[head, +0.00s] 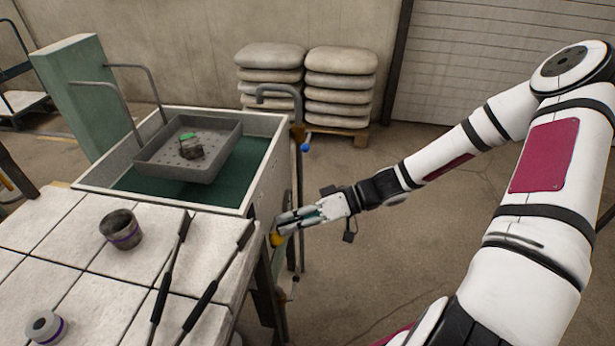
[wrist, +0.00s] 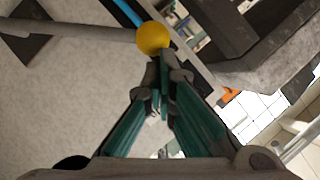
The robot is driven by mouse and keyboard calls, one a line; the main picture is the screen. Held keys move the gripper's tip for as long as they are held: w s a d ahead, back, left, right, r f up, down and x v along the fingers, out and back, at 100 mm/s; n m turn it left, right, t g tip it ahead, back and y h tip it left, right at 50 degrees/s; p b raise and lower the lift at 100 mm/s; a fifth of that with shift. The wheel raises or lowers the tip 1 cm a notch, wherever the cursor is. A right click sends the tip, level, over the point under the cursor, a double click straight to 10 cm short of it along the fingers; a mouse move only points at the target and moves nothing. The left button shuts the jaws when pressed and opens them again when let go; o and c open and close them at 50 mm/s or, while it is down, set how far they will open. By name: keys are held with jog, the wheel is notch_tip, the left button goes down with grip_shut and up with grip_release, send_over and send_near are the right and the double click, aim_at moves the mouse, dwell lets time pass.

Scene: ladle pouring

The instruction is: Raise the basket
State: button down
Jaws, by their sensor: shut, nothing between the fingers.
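The grey perforated basket (head: 180,163) sits in the tank (head: 262,125), above or at the dark green liquid. A dark lump (head: 190,150) with a green top lies in it. A yellow ball knob (head: 277,240) is at the tank's right side. In the wrist view a yellow ball (wrist: 152,38) at the end of a grey rod (wrist: 85,31) is just beyond my fingertips. My gripper (head: 284,222) is beside the knob; its fingers show shut and empty in the wrist view (wrist: 163,75). I cannot tell whether they touch the ball.
A tiled table (head: 88,235) in front holds a metal cup (head: 121,229), a small round piece (head: 45,327) and two long dark tools (head: 215,285). Stacked sacks (head: 340,85) stand on a pallet behind. The floor (head: 385,265) right of the tank is clear.

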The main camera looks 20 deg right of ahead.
jog(key=shift+s+a+f, duration=0.35)
jog(key=shift+s, duration=0.2)
